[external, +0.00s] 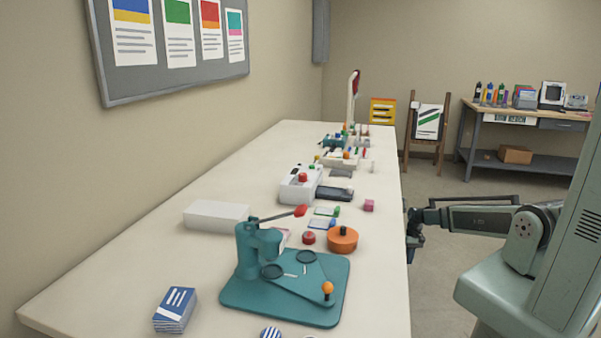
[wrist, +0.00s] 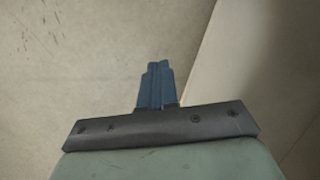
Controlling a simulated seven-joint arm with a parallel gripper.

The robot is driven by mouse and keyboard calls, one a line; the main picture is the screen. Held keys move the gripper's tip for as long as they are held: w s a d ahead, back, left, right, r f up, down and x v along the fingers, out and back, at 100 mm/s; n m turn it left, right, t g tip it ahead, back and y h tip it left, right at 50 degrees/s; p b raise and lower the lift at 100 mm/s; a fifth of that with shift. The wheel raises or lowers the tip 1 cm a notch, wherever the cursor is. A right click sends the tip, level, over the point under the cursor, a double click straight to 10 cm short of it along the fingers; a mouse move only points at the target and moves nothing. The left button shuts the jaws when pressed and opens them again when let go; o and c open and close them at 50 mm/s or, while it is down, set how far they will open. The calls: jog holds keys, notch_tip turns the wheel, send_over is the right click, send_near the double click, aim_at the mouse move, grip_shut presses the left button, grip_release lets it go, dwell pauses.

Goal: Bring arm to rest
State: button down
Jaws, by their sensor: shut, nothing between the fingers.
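My gripper (external: 411,250) is at the right edge of the long white table in the external view, beside the table and not over it. Its fingers point down. In the wrist view the two blue fingers (wrist: 155,86) are pressed together with nothing between them. My arm reaches in from the right, its forearm roughly level.
The white table (external: 150,262) holds a teal press (external: 262,250), an orange round pot (external: 342,240), a white laminator-like machine (external: 300,185), a white box (external: 216,216) and a blue card stack (external: 175,310). A workbench (external: 530,120) stands far back.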

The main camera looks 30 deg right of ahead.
jog(key=s+a+f+n+g+h, duration=0.1)
jog(key=s+a, duration=0.3)
jog(key=s, duration=0.6)
jog(key=s+a+f+n+g+h, duration=0.1)
jog(key=s+a+f, duration=0.3)
jog(key=s, duration=0.6)
jog(key=s+a+f+n+g+h, duration=0.1)
jog(key=s+a+f+g, duration=0.1)
jog(key=s, duration=0.8)
jog(key=shift+a+f, duration=0.55)
jog(key=shift+a, duration=0.7)
